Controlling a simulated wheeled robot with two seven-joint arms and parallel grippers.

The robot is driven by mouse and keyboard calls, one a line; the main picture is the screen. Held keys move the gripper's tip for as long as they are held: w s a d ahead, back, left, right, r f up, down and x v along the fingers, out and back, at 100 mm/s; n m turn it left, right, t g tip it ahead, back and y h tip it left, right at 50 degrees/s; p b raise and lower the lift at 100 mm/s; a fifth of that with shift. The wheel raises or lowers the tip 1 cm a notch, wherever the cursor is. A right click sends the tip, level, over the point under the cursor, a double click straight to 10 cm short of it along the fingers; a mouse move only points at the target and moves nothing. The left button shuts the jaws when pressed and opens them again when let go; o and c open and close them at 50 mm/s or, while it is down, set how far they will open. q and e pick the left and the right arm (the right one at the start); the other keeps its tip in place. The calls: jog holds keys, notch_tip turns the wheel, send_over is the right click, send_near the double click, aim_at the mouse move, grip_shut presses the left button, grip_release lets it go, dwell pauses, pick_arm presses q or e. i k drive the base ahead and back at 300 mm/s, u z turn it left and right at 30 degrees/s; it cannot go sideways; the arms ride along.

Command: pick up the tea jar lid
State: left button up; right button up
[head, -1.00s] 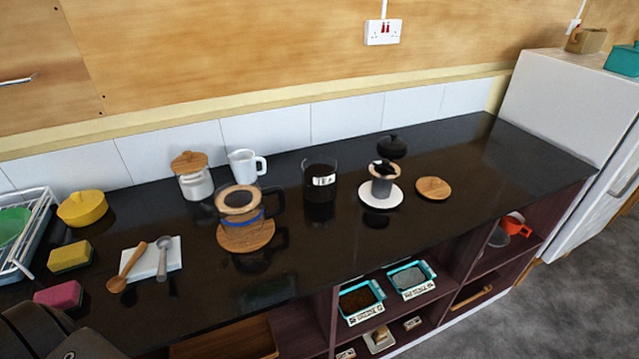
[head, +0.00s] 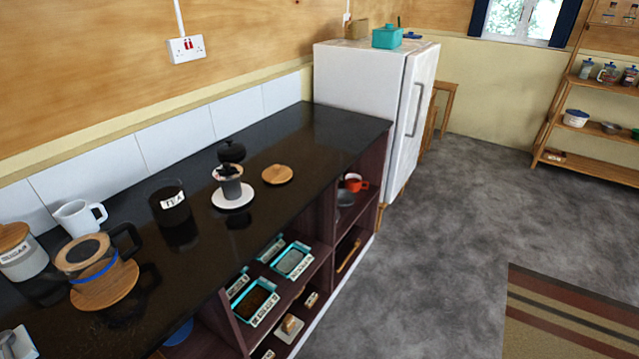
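The tea jar (head: 171,204) is a dark jar with a white TEA label, standing on the black counter in the head view; no lid is on it. A round wooden disc (head: 277,174) with a small knob lies flat on the counter to the right of the jar, beyond a dripper on a white saucer. It looks like the wooden lid on the sugar jar (head: 18,252). Neither of my grippers is in view.
A glass coffee pot (head: 88,258) on a wooden mat, a white mug (head: 78,216), the white saucer (head: 233,196) and a black round pot (head: 231,151) share the counter. The white fridge (head: 358,95) stands beyond the counter's far end. Grey floor on the right is open.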

aim_at(277, 174)
jog(key=z, duration=0.8)
jog(key=k, duration=1.1)
jog(key=z, duration=0.9)
jog(key=i, duration=0.75)
jog(key=u, duration=0.4)
jog(key=i, duration=0.8)
jog(key=u, duration=1.25)
jog(key=i, duration=0.45)
jog(key=u, duration=0.5)
